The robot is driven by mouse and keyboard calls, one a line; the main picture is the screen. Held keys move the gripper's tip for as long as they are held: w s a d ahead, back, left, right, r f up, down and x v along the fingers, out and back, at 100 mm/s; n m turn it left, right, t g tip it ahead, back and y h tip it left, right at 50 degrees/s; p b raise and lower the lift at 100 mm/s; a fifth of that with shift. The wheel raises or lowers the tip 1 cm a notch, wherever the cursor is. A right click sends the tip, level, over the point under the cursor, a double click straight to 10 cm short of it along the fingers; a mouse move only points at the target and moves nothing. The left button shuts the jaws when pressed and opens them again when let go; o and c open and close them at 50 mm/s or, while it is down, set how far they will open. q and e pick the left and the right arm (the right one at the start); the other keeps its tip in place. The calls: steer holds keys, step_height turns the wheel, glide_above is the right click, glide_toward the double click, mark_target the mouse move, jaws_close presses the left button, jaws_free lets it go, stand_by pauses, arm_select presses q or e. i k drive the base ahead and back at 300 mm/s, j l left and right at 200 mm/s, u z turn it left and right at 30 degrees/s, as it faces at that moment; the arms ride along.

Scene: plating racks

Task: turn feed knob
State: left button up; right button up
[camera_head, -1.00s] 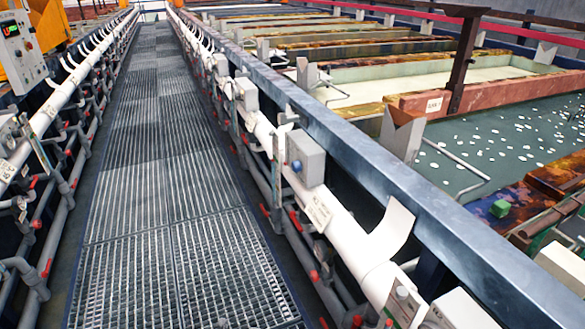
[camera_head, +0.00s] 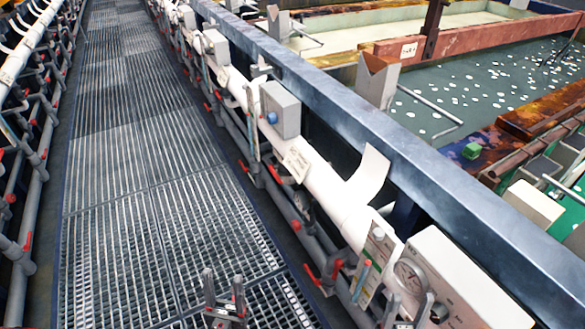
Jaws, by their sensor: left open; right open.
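No label I can read names the feed knob. Candidates are a small round grey knob (camera_head: 379,234) on a narrow panel along the white pipe, a dark round knob (camera_head: 439,313) on a white box (camera_head: 470,285), and a blue knob (camera_head: 271,118) on a grey box (camera_head: 282,104) farther up. A round gauge (camera_head: 410,276) sits between the panel and the white box. My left gripper (camera_head: 224,280) is open and empty over the grating at the bottom. My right gripper (camera_head: 410,302) is at the bottom edge, in front of the gauge and white box, partly cut off; it is open.
A grated walkway (camera_head: 130,190) runs away from me and is clear. A white pipe (camera_head: 325,185) with red-handled valves lines its right side. A blue-grey beam (camera_head: 400,150) runs behind it, with a liquid-filled tank (camera_head: 480,90) beyond. More pipes line the left side.

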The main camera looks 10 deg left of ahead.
mark_target(272, 118)
steer(key=i+j, duration=1.05)
